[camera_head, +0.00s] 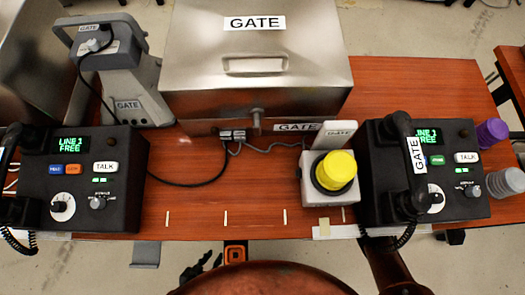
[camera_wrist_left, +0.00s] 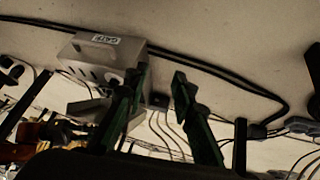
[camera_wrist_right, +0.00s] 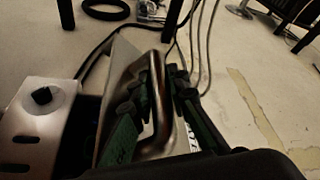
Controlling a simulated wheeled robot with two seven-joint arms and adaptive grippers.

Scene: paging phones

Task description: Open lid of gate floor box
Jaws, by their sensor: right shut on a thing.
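In the right wrist view a tilted metal lid (camera_wrist_right: 121,82) carries a bent bar handle (camera_wrist_right: 157,80). My right gripper (camera_wrist_right: 180,88) is shut on this handle, its green fingers on either side of the bar. A partly hidden label shows beside the fingers. How far the lid stands open, and the box beneath it, I cannot tell. My left gripper (camera_wrist_left: 165,85) is open and empty, above the floor; it also shows below the desk's front edge in the head view (camera_head: 201,266). The right gripper is hidden in the head view.
A grey GATE-labelled box (camera_wrist_left: 95,60) with slots and cables shows in the left wrist view. Cables run over the floor. The desk (camera_head: 420,85) holds phones and a steel GATE box (camera_head: 255,50).

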